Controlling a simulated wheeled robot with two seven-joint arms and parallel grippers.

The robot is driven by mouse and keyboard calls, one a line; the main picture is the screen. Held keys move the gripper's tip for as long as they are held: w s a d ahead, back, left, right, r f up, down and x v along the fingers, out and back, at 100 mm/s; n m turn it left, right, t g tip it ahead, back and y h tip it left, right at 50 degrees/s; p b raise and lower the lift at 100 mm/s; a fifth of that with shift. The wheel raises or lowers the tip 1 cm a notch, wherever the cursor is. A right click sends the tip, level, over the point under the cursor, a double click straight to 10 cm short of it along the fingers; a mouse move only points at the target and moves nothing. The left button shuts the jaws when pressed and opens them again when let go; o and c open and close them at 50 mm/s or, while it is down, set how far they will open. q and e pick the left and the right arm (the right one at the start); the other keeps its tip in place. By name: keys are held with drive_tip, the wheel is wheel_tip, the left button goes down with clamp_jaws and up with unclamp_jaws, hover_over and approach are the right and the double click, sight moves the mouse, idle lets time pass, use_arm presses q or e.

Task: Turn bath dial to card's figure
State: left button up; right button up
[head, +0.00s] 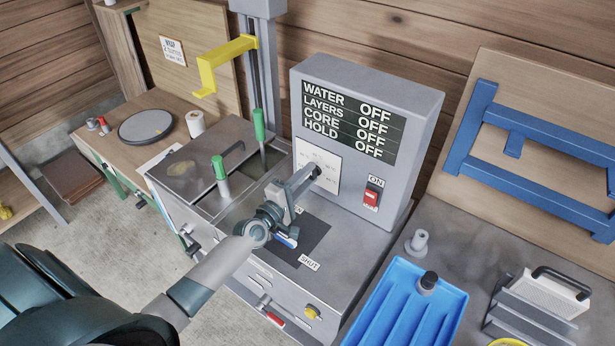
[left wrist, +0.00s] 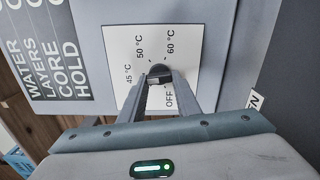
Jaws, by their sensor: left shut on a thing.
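The bath dial (left wrist: 158,71) is a small dark knob on a white plate (left wrist: 146,40) marked OFF, 45 °C, 50 °C and 60 °C. My left gripper (left wrist: 159,79) is shut on the dial, one finger on each side. In the head view the left gripper (head: 314,173) reaches the plate (head: 318,158) on the grey control box (head: 405,98) and hides most of the dial. I cannot tell which mark the dial points to. The display (head: 345,121) reads OFF for water, layers, core and hold. A white card (head: 173,50) hangs on the back board; its figure is too small to read. My right gripper is out of view.
A red switch (head: 371,196) labelled ON sits right of the dial. Green-handled parts (head: 259,124) rise from the bath at left, under a yellow bracket (head: 222,62). A blue tray (head: 400,312) and blue rack (head: 480,120) stand at right.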

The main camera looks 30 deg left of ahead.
use_arm(q)
drive_tip(key=shift+m, duration=0.7)
drive_tip(key=o, duration=1)
drive_tip(key=shift+o, duration=0.2)
drive_tip(key=shift+r, duration=0.15)
